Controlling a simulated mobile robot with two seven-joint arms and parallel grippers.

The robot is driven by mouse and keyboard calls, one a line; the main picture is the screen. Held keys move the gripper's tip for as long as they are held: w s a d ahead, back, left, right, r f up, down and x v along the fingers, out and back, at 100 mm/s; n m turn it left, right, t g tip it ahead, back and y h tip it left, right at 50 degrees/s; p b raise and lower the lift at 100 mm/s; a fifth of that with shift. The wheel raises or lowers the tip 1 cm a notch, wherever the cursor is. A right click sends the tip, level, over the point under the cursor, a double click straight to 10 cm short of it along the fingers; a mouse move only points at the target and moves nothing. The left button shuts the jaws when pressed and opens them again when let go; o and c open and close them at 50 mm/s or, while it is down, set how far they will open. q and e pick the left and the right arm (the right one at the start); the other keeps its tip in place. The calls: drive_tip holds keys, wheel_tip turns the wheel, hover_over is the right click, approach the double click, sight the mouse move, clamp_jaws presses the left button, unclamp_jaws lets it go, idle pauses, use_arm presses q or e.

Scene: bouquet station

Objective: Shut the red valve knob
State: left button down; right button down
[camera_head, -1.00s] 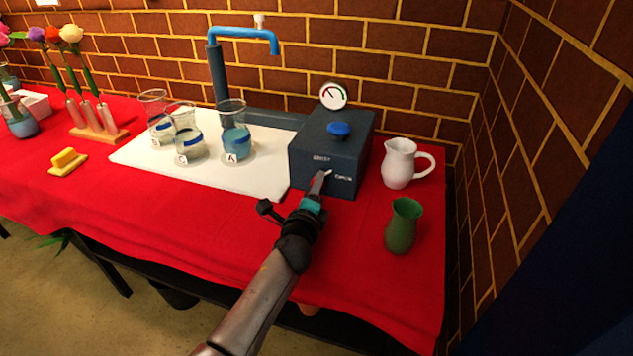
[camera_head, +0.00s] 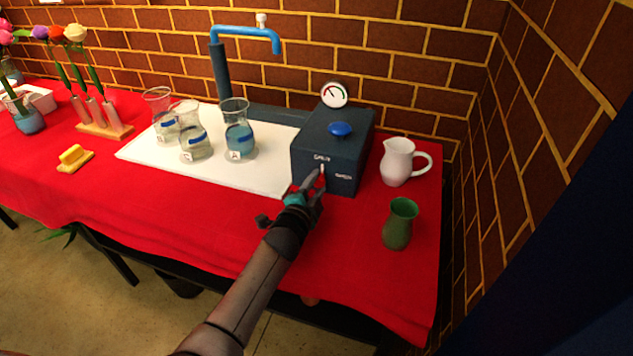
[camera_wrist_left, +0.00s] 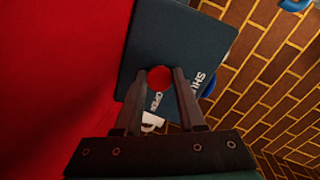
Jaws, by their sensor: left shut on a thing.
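The red valve knob (camera_wrist_left: 159,78) sits on the front face of a dark blue-grey box (camera_head: 313,137). In the left wrist view it is between the two fingers of my left gripper (camera_wrist_left: 156,85), which is shut on it. In the head view my left gripper (camera_head: 313,185) is at the box's front and hides the red of the knob. A small white pointer (camera_head: 322,170) there stands nearly upright, toward the upper label (camera_head: 322,157); the OPEN label (camera_head: 343,176) is to its right. My right gripper is not in view.
A blue knob (camera_head: 341,130) and a gauge (camera_head: 334,94) are on the box. A white jug (camera_head: 397,162) and a green vase (camera_head: 398,226) stand to the right. Several glass flasks stand on a white mat (camera_head: 262,177) to the left. The red cloth (camera_head: 190,215) in front is clear.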

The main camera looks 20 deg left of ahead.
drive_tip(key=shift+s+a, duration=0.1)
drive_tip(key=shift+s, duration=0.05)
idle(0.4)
use_arm(q)
drive_tip(key=c, duration=0.9)
unclamp_jaws()
drive_tip(key=o, duration=0.4)
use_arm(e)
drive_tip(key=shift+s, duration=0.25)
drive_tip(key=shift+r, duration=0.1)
use_arm(q)
drive_tip(key=shift+s+r+p, duration=0.1)
drive_tip(key=shift+s+p, duration=0.35)
drive_tip(key=shift+s, duration=0.2)
drive_tip(key=s+p, duration=0.1)
drive_tip(key=s, duration=0.3)
drive_tip(key=s+r+p, duration=0.1)
drive_tip(key=s, duration=0.3)
drive_tip(key=s+r+p, duration=0.1)
drive_tip(key=s, duration=0.3)
drive_tip(key=shift+s+a+r+p, duration=0.1)
drive_tip(key=shift+s+a+p, duration=0.15)
drive_tip(key=shift+s+p, duration=0.15)
drive_tip(key=shift+s, duration=0.5)
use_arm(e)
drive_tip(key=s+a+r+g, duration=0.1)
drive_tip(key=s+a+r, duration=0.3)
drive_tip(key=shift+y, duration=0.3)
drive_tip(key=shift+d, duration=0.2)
